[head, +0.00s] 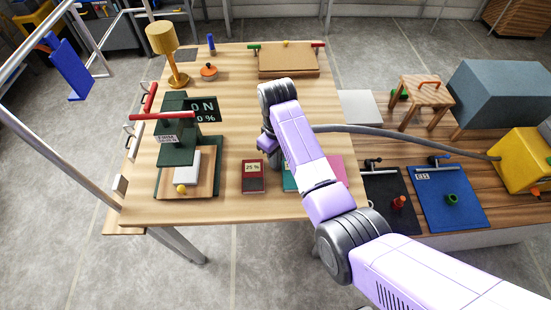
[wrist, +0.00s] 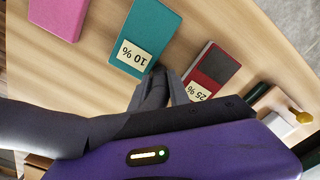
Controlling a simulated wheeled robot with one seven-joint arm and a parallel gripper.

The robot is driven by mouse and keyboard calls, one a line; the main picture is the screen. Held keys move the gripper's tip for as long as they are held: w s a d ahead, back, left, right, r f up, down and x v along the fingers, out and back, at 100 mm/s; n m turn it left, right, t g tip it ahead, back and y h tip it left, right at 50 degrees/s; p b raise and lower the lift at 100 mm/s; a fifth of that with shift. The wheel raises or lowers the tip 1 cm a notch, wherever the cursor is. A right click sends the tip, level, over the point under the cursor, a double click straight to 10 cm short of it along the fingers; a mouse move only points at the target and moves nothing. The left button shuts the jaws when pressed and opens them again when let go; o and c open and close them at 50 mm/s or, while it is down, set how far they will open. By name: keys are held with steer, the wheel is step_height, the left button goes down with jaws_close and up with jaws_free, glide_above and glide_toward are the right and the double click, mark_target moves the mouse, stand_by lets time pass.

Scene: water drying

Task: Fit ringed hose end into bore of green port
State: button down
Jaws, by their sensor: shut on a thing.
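In the wrist view my gripper (wrist: 163,88) is shut on the hose (wrist: 40,128), above the wooden table between the teal and dark red blocks. The hose's ringed end cannot be made out. The green port (head: 451,199) stands on a blue board (head: 470,215) on the side bench at right, well away from my gripper. Its bore faces up and looks empty.
An orange-red port (head: 398,203) stands on a black board (head: 380,185) left of the blue one. Teal (wrist: 152,32), dark red (head: 254,176) and pink (wrist: 58,15) blocks lie on the table. A dark green press (head: 175,140) stands left. A wooden stool (head: 427,92) stands behind the boards.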

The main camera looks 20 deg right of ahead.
steer(key=shift+r, duration=0.1)
steer(key=c, duration=1.2)
jaws_free()
steer(key=shift+c, duration=0.2)
